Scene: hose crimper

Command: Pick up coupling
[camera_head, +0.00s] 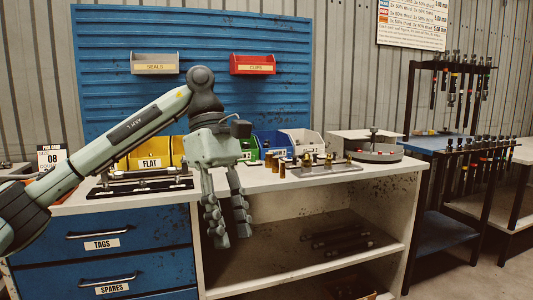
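My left gripper (229,229) hangs fingers down in front of the workbench's front edge. Its two fingers are apart with nothing between them, so it is open and empty. Small brass-coloured cylindrical pieces (282,168) stand on the bench top to the right of the gripper, apart from it. They may be couplings; they are too small to tell for sure. More small fittings (307,160) stand on or by a flat plate farther right. My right gripper is not in view.
The white workbench (385,170) has blue drawers at left and an open shelf below. Yellow (149,153), blue (271,143) and white (302,141) bins line its back. A dark fixture (140,186) lies at left and a round grey device (374,151) stands at right. A tool rack (424,105) stands beyond.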

